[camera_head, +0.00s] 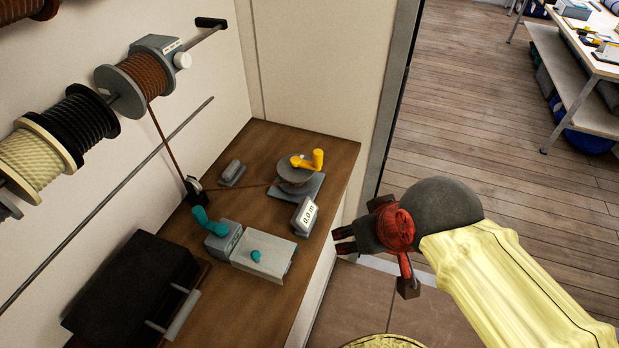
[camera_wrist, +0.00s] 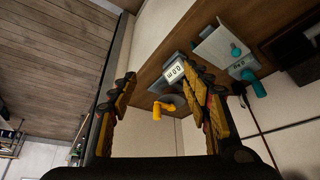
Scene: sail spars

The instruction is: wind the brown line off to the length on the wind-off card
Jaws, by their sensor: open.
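A brown line (camera_head: 164,138) runs from a brown spool (camera_head: 140,78) on the wall rod down to a small dark guide (camera_head: 193,188) on the wooden bench, then across to a winding reel (camera_head: 294,174). The reel has a yellow crank (camera_head: 308,161), which also shows in the wrist view (camera_wrist: 161,108). A grey counter (camera_head: 305,215) beside it reads 0.0 m; it also shows in the wrist view (camera_wrist: 175,71). My gripper (camera_head: 341,241) is open and empty, right of the counter and off the bench edge. I cannot make out a wind-off card.
A black box (camera_head: 135,290) is at left. Black (camera_head: 84,125) and cream (camera_head: 40,155) spools share the rod. A door frame stands behind the bench's right end.

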